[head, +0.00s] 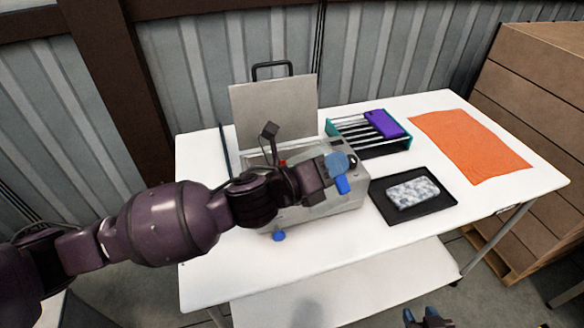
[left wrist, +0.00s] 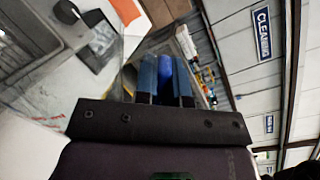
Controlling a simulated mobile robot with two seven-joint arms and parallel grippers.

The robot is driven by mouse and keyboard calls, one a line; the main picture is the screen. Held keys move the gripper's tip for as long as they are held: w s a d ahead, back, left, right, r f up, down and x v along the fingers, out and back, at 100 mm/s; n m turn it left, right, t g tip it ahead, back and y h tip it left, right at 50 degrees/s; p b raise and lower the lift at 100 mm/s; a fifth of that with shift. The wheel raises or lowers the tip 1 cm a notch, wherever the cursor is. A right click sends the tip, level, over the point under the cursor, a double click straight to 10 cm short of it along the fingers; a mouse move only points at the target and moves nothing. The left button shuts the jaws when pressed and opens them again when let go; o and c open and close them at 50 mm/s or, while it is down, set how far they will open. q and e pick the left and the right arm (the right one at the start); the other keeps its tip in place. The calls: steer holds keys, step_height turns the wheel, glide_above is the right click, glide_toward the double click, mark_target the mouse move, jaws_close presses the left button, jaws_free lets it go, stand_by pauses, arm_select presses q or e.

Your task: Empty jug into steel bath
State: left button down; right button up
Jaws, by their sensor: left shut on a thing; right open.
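The steel bath (head: 318,208) is a grey metal box on the white table, with a blue tap (head: 279,235) low at its front. Its interior is largely hidden by my left arm. My left gripper (head: 332,172) is over the bath's right end, shut on a blue part of the jug (head: 342,185). That blue part also shows between the fingers in the left wrist view (left wrist: 165,72). The jug's tilt and contents cannot be told. My right gripper (head: 428,319) is open and empty at the bottom edge, in front of the table.
A grey panel with a black handle (head: 275,105) stands upright behind the bath. A teal rack (head: 345,127) with a purple block (head: 383,124), a black tray (head: 428,209) holding a speckled slab (head: 412,192), and an orange cloth (head: 468,145) lie to the right. The table's front is clear.

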arm_select(q)
steer(key=shift+s+d+f+m+p, duration=0.15)
steer(key=shift+s+d+m+p, duration=0.3)
steer(key=shift+s+m, duration=0.65)
steer(key=s+d+f+m+b, duration=0.1)
steer(key=s+f+m+b, duration=0.1)
steer(key=f, duration=0.4)
steer(key=s+d+f+m+b, duration=0.2)
steer(key=s+f+m+b, duration=0.1)
steer(key=f+m, duration=0.2)
steer(key=shift+d+f, duration=0.2)
steer(key=shift+f, duration=0.65)
arm_select(e)
steer(key=f, duration=0.3)
steer(key=shift+w+a+f, duration=0.15)
steer(key=shift+w+f, duration=0.15)
steer(key=shift+f, duration=0.1)
arm_select(q)
steer(key=shift+s, duration=0.1)
arm_select(e)
steer(key=shift+s+f, duration=0.1)
